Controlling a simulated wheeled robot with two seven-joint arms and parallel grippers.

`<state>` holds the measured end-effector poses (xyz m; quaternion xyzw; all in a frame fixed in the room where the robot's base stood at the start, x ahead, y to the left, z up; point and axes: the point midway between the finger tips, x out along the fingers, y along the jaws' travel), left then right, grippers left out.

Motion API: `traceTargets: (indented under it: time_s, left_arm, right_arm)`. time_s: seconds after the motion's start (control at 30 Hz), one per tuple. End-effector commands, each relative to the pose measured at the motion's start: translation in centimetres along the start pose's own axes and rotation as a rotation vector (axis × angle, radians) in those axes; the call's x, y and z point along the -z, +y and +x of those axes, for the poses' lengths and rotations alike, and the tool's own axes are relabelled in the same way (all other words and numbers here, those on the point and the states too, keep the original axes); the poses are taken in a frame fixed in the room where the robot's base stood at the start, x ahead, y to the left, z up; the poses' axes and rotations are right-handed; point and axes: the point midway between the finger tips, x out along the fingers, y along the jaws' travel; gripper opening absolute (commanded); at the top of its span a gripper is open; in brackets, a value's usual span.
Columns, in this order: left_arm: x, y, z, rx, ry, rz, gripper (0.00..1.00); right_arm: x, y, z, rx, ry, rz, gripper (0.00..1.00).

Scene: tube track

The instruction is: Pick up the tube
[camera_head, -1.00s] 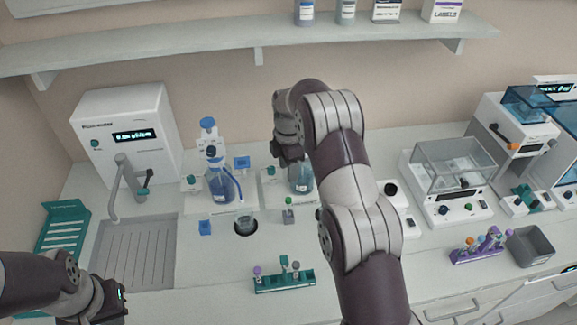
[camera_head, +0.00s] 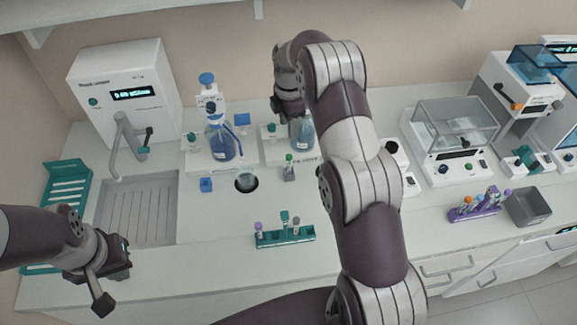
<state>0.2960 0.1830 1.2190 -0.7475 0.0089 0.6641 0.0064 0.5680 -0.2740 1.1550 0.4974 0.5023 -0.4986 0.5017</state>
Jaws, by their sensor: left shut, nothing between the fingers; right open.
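Several tubes are in view and I cannot tell which one is meant. A teal rack (camera_head: 285,239) at the front middle holds a few capped tubes, one with a purple cap (camera_head: 259,227). A green-capped tube (camera_head: 289,161) stands upright in a small grey holder (camera_head: 289,175) behind it. A purple rack (camera_head: 474,211) at the right holds several tubes. My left gripper (camera_head: 103,303) is shut and empty at the lower left, well left of the teal rack. My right gripper (camera_head: 288,111) is open, at the back near a blue-liquid bottle (camera_head: 303,133), its fingertips partly hidden.
A sink (camera_head: 135,210) with a tap, a teal drying rack (camera_head: 66,195) and a white machine (camera_head: 125,95) are at the left. Another blue-liquid bottle (camera_head: 222,145) stands mid-counter. A grey bin (camera_head: 528,206) and a balance (camera_head: 450,135) are right. The counter around the teal rack is mostly clear.

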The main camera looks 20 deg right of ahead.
Motion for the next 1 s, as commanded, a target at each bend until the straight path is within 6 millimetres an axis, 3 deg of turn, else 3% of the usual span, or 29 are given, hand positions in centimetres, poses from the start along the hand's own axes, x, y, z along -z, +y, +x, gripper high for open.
traceTargets:
  time_s: [0.13,0.4,0.6,0.67,0.8,1.0]
  left_arm:
    - [-0.4,0.0,3.3,0.0,0.0,0.0,0.0]
    - [-0.5,0.0,4.4,0.0,0.0,0.0,0.0]
    - [-0.5,0.0,4.2,0.0,0.0,0.0,0.0]
    - [-0.5,0.0,4.4,0.0,0.0,0.0,0.0]
    - [-0.9,0.0,7.4,0.0,0.0,0.0,0.0]
    - [-0.6,0.0,5.3,0.0,0.001,0.0,0.0]
  right_arm:
    - [0.5,-0.1,3.2,-0.001,0.0,0.069,0.51]
    - [0.9,0.0,4.3,-0.001,0.001,1.017,0.51]
    - [0.9,0.0,4.2,-0.002,0.002,1.479,0.51]
    - [0.9,0.0,4.5,-0.001,0.002,1.538,0.51]
    - [0.8,0.0,7.8,0.0,0.001,1.577,0.51]
    - [0.8,0.0,10.5,0.002,0.0,1.574,0.51]
